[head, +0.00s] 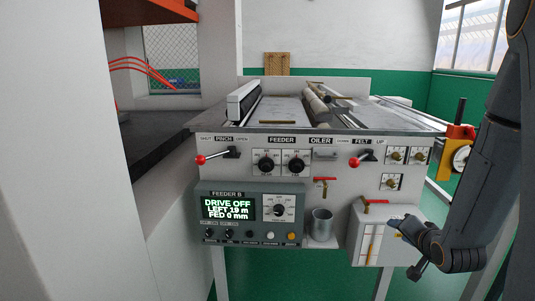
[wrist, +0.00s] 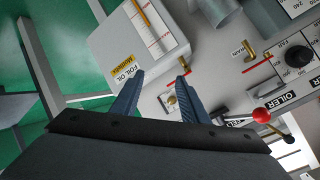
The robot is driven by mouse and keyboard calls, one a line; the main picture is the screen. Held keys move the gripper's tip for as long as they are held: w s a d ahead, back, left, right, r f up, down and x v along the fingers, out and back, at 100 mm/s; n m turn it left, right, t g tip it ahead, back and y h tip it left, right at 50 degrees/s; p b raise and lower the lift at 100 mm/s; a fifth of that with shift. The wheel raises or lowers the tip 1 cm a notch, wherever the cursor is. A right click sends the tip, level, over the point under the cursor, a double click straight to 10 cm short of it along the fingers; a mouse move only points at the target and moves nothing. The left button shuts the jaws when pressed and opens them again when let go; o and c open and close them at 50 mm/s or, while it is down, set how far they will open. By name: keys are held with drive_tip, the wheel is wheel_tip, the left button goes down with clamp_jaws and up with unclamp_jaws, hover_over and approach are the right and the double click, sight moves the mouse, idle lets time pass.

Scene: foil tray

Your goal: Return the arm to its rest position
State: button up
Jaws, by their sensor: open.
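My arm reaches in from the right edge of the head view, and my gripper (head: 404,246) hangs in front of the white foil oil box on the machine's lower right. In the wrist view my gripper (wrist: 160,78) is open, with its two blue fingers apart and nothing between them. The foil oil box (wrist: 122,25) with its yellow label lies just beyond the left finger. A red-handled valve (wrist: 176,68) shows beyond the right fingertip. In the head view the gripper partly hides the box (head: 366,253).
The feeder machine (head: 225,172) has red-knobbed levers, dials and a panel (head: 244,216) reading "DRIVE OFF, LEFT 19 m, FED 0 mm". A metal cup (head: 321,226) stands left of the box. A white wall panel (head: 60,150) stands left.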

drive_tip(key=s+a+r+n+g, duration=0.1)
drive_tip(key=s+a+n+g, duration=0.4)
drive_tip(key=s+a, duration=0.5)
drive_tip(key=s+a+r+n+g+y, duration=0.1)
drive_tip(key=s+a+r+n+g, duration=0.1)
drive_tip(key=s+a+n+g, duration=0.2)
drive_tip(key=s+a+g+p, duration=0.1)
drive_tip(key=s+a+g, duration=0.2)
drive_tip(key=s+a, duration=0.3)
drive_tip(key=shift+s+r+n, duration=0.3)
drive_tip(key=shift+s+n, duration=0.1)
drive_tip(key=shift+s, duration=1.7)
